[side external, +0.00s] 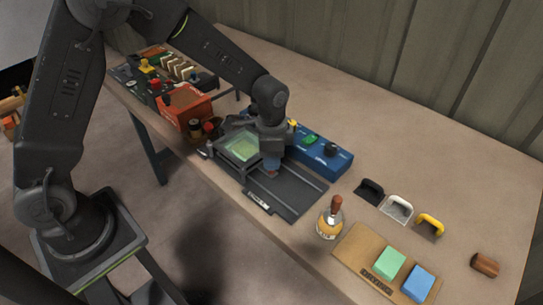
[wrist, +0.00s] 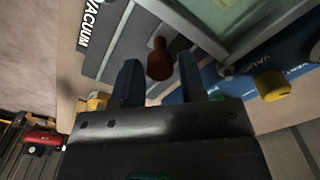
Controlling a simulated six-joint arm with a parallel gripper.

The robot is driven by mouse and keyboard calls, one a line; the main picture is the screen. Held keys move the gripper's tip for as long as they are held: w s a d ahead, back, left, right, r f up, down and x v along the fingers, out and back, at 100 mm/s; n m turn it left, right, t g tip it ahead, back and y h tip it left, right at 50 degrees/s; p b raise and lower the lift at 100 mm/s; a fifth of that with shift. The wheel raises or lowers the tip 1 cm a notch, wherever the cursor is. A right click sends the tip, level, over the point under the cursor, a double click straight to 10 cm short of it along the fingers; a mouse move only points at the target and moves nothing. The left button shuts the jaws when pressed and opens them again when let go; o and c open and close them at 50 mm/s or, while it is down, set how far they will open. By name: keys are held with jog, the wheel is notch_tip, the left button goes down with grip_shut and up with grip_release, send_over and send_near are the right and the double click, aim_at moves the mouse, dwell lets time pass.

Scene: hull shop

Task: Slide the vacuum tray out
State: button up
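The vacuum tray (side external: 300,190) is a flat dark tray on the bench, beside a chamber with a greenish window (side external: 243,149). A white-lettered VACUUM label (side external: 258,202) is on the front edge in the side view and at upper left in the wrist view (wrist: 95,25). My gripper (side external: 270,165) is low over the tray beside the chamber, pointing down. In the wrist view, my gripper (wrist: 159,60) is open, with a red-brown knob (wrist: 160,62) between its fingers and gaps visible on both sides. Whether the knob belongs to the tray is unclear.
A blue valve box (side external: 330,160) stands right behind the tray. A bottle with a brown-handled tool (side external: 329,222) stands to the right, near a board (side external: 355,245) with green and blue blocks. A red bin (side external: 188,107) is left. Bench surface behind the valve box is clear.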

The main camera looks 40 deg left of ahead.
jog(key=shift+f, duration=0.3)
jog(key=shift+c, duration=0.5)
grip_shut()
jog(key=shift+d, duration=0.1)
